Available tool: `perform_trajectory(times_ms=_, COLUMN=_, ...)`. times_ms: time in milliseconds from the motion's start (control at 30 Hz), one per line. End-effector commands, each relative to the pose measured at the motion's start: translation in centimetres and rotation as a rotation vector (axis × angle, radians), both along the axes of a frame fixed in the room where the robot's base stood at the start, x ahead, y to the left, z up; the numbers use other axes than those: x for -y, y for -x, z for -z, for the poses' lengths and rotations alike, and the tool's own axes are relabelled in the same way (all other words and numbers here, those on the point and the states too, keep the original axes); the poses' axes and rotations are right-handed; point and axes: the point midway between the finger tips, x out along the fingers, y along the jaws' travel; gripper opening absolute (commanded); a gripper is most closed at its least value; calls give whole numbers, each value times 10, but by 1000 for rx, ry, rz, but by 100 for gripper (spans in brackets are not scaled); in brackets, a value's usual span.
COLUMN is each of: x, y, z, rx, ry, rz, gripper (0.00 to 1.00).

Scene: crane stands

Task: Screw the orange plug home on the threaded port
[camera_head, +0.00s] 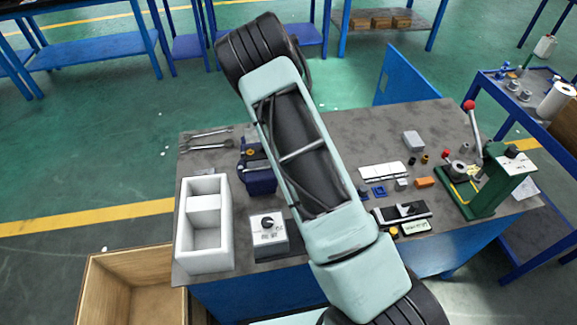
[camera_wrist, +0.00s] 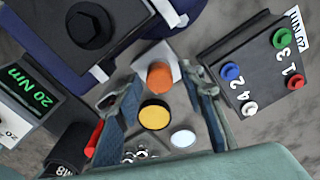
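An orange round plug (camera_wrist: 160,76) shows in the wrist view, against a light grey block (camera_wrist: 176,66). My gripper (camera_wrist: 160,82) has its two fingers on either side of the orange plug, with a small gap on each side. The fingers look open and hold nothing. I cannot make out the port's threads or tell whether the plug is engaged in them. In the head view my arm hides the gripper and the middle of the bench.
In the wrist view, a yellow-topped black disc (camera_wrist: 154,115) and a white disc (camera_wrist: 183,138) show between the fingers. A numbered button box (camera_wrist: 250,65) is right; a dark hex-bolt fixture (camera_wrist: 88,25) and a 20 Nm display (camera_wrist: 35,85) are left. A white bin (camera_head: 183,240) stands on the bench.

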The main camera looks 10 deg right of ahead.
Motion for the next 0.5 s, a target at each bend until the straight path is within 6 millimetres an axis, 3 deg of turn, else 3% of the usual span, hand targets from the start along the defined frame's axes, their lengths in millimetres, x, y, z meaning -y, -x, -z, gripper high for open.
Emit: perform_trajectory(times_ms=500, x=0, y=0, z=0, rx=0, ry=-1, rz=-458, gripper=37)
